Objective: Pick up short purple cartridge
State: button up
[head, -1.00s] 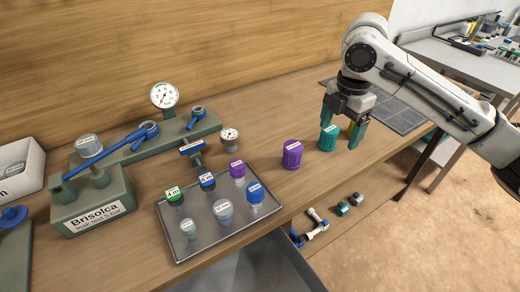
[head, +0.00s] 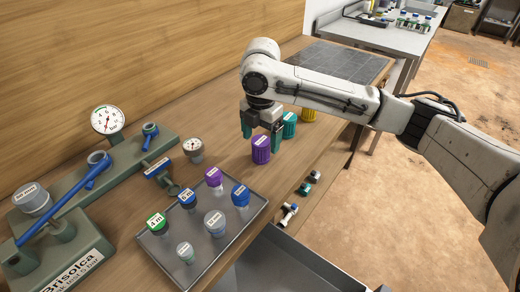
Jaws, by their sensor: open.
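A short, ribbed purple cartridge (head: 261,151) with a white label stands upright on the wooden bench, right of the grey tray. My gripper (head: 262,137) is open and points down over it. One teal finger shows at the cartridge's upper left, the other at its right. I cannot tell whether the fingers are beside it or still above it, or whether they touch it. A smaller purple-capped piece (head: 213,177) with a pale lower part stands in the tray.
The grey tray (head: 215,240) holds several capped pieces. A gauge (head: 193,147) stands left of the purple cartridge. A dark grid mat (head: 340,60) lies clear at the back.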

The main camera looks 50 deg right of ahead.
aim_at(261, 140)
jog(key=f, duration=0.4)
jog(key=shift+w+d, duration=0.15)
jog(key=shift+d, duration=0.05)
jog(key=c, duration=1.2)
